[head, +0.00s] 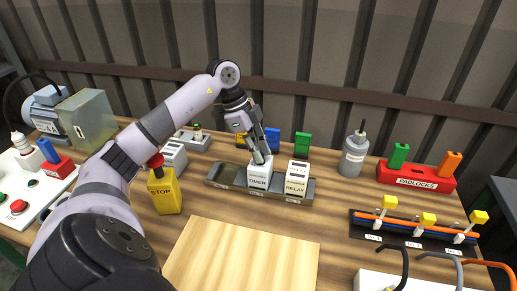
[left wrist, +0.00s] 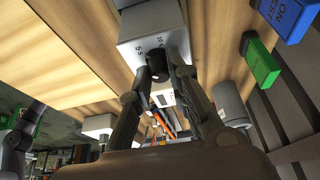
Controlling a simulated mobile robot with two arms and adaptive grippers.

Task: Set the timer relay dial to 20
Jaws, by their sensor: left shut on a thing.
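The white timer relay (head: 259,181), labelled TIMER, stands upright on a dark rail (head: 228,176), beside a white block labelled RELAY (head: 297,178). My left gripper (head: 262,157) reaches down onto the top of the timer. In the left wrist view, the fingers of my left gripper (left wrist: 158,76) are shut on the black round dial (left wrist: 157,60) on the timer's top face (left wrist: 143,43). Some scale numbers show around the dial, but the fingers hide much of it and I cannot read its setting. My right gripper is not in view.
A bare wooden board (head: 242,258) lies in front of the rail. A yellow STOP box (head: 164,193) stands to the left. Green (head: 302,144) and blue (head: 273,139) blocks stand behind. A red padlock holder (head: 414,178) and a grey bottle (head: 353,157) are to the right.

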